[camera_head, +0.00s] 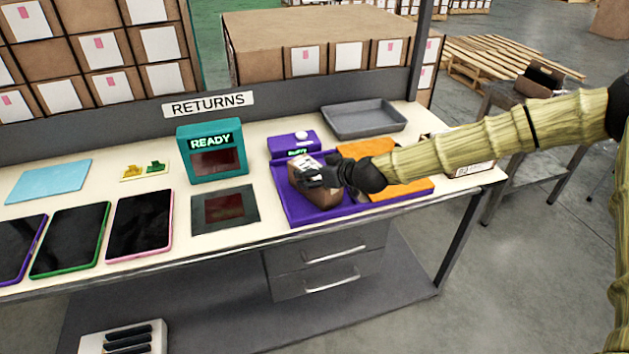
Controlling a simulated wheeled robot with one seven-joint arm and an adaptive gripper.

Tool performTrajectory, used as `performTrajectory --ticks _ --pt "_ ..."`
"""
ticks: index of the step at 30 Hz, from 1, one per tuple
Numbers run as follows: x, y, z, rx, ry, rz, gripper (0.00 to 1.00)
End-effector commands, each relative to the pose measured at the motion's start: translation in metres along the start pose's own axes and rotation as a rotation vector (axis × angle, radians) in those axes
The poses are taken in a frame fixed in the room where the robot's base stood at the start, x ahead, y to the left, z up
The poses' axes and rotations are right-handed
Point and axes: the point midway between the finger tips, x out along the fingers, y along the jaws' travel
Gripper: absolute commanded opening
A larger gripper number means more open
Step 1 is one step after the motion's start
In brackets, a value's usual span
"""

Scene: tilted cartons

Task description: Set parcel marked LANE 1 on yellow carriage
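A brown parcel (322,196) with a white label sits on or just above a purple tray (292,208) on the bench; its marking is too small to read. My gripper (318,178) is at the parcel, its dark fingers overlapping the parcel's upper part. Whether they are closed on it is not clear. An orange-yellow flat piece (405,190) lies right of the parcel, partly hidden under my arm. Small yellow and green pieces (144,170) lie on a pale card at the left. I cannot tell which of these is the yellow carriage.
A teal READY screen (212,150) and a dark pad (224,207) stand left of the tray. A grey tray (364,120) is behind. A labelled carton (470,168) is at the bench's right end. Several tablets lie at the left front.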

Motion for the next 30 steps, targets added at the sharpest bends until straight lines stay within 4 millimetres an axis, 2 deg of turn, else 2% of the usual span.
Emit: performTrajectory --ticks 9,18,19,23,24,30 --pt "0.0029 0.0000 0.0000 0.000 0.000 0.000 0.89" --pt "0.0029 0.0000 0.0009 0.001 -0.001 0.000 0.35" --pt "0.0029 -0.0001 0.0011 0.001 -0.001 0.000 0.32" --pt "0.0032 -0.0004 0.0022 0.001 -0.003 -0.001 0.31" --pt "0.0031 -0.0004 0.0017 0.001 -0.002 -0.001 0.25" --pt "0.0034 -0.0008 0.0031 0.001 -0.004 -0.001 0.25"
